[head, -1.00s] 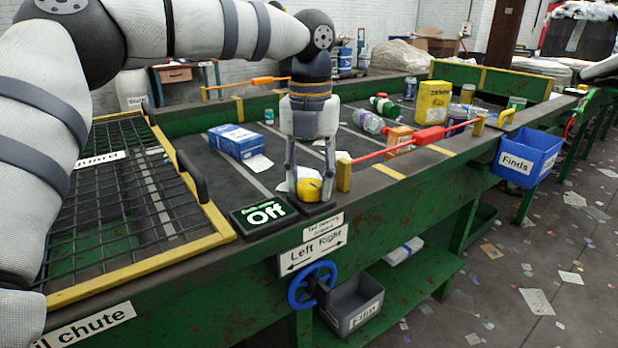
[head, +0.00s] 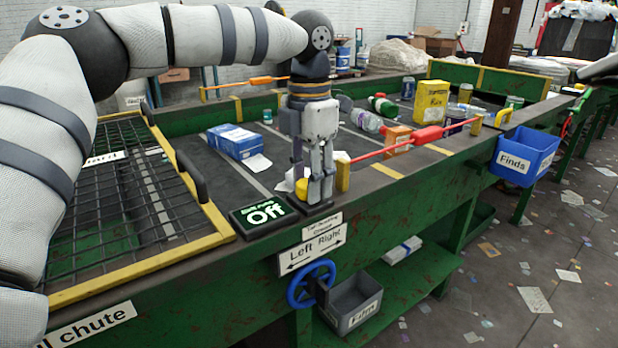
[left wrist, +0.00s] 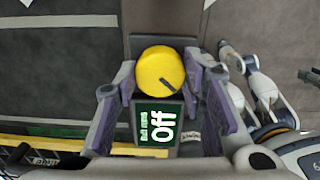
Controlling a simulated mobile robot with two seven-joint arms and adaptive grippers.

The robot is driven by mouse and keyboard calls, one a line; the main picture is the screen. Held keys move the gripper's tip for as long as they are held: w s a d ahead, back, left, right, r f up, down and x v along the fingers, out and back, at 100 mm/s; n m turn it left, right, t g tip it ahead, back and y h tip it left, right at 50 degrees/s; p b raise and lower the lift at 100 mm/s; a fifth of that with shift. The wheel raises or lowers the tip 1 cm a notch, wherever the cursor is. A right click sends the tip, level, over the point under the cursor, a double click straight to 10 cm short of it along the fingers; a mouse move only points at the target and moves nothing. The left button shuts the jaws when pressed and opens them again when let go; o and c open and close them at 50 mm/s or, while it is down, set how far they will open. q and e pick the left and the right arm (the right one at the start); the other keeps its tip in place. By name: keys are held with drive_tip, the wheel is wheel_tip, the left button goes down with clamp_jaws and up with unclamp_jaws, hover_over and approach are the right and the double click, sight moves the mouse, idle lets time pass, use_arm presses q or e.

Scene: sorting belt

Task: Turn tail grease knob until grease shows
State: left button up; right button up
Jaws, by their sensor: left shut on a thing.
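The tail grease knob is a yellow round knob (left wrist: 160,72) with a dark line on its top, seen from above in the left wrist view. In the head view only part of the yellow knob (head: 301,188) shows beside my fingers. My left gripper (head: 315,196) points straight down over the belt's near rail, shut on the knob. Its two fingers stand on either side of the knob in the left wrist view. No grease is visible around the knob. My right gripper is not in view.
A panel reading "Off" (head: 263,214) sits left of the knob. A short yellow post (head: 343,176) with a red bar (head: 427,136) stands close on the right. A blue wheel (head: 311,284) is on the frame below. A blue box (head: 236,141) lies on the belt behind.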

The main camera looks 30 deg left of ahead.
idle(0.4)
use_arm(q)
drive_tip(key=o, duration=1.2)
wheel_tip(320, 180, up, 12)
